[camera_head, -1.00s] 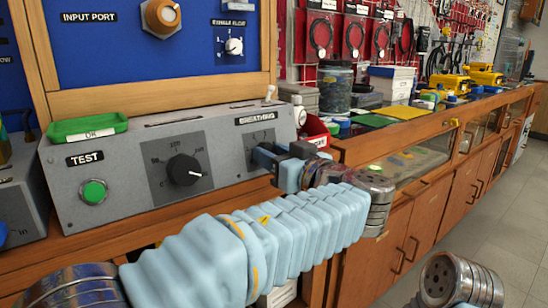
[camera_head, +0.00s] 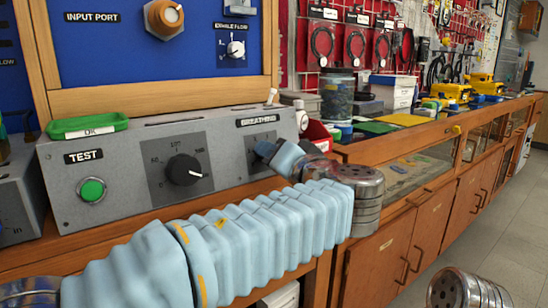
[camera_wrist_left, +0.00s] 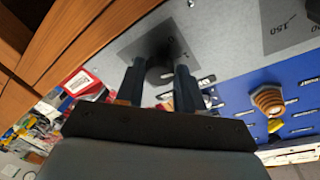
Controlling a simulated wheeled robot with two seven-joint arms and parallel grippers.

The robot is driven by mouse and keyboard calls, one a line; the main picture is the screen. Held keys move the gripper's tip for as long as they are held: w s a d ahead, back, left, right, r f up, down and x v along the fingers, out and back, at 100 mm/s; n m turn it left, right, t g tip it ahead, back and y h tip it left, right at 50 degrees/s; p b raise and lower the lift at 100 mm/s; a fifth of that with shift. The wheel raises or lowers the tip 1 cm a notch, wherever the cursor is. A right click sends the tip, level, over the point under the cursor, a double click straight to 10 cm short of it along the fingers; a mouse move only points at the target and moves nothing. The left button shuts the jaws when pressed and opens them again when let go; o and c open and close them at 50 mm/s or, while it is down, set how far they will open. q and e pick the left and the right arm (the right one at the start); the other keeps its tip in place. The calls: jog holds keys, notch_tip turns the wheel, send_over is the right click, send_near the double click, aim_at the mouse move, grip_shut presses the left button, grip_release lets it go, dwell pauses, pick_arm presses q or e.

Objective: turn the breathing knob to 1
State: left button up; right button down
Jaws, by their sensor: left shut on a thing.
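The breathing knob (camera_wrist_left: 160,74) is a dark round knob between my left gripper's fingers in the left wrist view. In the head view its dark dial plate (camera_head: 262,138) shows under the BREATHING label, but the gripper hides the knob, so its setting cannot be read. My left gripper (camera_head: 264,151) comes in tilted at the plate. Its two dark fingers, also in the left wrist view (camera_wrist_left: 157,88), are shut on the knob from both sides. My right gripper is not in view.
A blue panel (camera_head: 110,50) stands behind. Jars and boxes crowd the bench to the right.

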pick_arm(q)
jog(key=shift+m, duration=0.4)
jog(key=o, duration=1)
jog(key=shift+o, duration=0.2)
jog(key=v, duration=1.3)
jog(key=shift+s+b, duration=0.4)
jog(key=shift+d+r, duration=0.1)
jog(key=shift+d, duration=0.05)
